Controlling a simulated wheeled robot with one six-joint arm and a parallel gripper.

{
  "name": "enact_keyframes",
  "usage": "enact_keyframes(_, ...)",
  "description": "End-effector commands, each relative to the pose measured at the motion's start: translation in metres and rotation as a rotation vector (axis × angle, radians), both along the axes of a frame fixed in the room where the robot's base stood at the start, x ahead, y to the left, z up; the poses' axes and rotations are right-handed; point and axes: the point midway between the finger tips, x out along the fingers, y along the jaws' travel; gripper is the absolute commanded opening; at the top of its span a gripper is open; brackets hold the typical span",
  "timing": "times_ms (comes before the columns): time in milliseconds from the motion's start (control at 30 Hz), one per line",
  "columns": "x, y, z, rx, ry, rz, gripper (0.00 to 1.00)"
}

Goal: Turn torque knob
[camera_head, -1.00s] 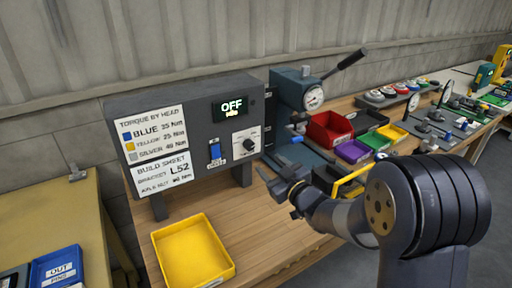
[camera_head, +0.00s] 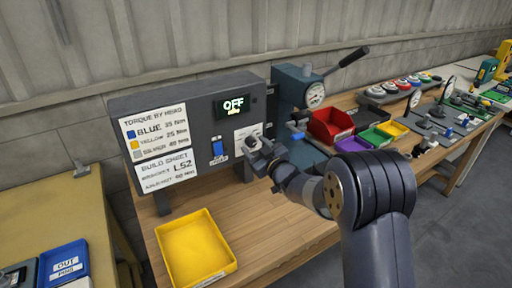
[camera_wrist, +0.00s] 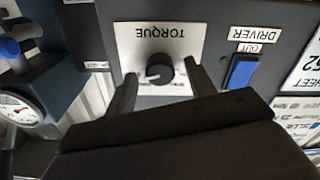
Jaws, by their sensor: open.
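The torque knob (camera_wrist: 159,69) is a round black knob on a white plate marked TORQUE, upside down in the wrist view. It sits on the front of the grey control box (camera_head: 160,105). My gripper (camera_wrist: 160,88) is open, with one finger on each side of the knob in the wrist view. I cannot tell whether the fingers touch it. In the head view my gripper (camera_head: 262,152) is in front of the plate and hides most of the knob. The display (camera_head: 233,104) reads OFF. A blue driver switch (camera_head: 218,148) is beside the plate.
A teal press (camera_head: 300,92) with a gauge and lever stands right of the box. Red, purple, green and yellow bins lie beyond it. A yellow tray (camera_head: 232,262) sits on the bench below the box. The bench front is mostly clear.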

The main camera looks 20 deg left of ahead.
Motion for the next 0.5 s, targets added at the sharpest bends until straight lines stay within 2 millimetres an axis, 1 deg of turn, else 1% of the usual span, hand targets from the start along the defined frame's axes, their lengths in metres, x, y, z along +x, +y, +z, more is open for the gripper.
enact_keyframes(67,-0.0001,-0.0002,0.0,0.0,0.0,0.0,0.5)
enact_keyframes(500,-0.0002,-0.0004,0.0,0.0,0.0,0.0,0.14)
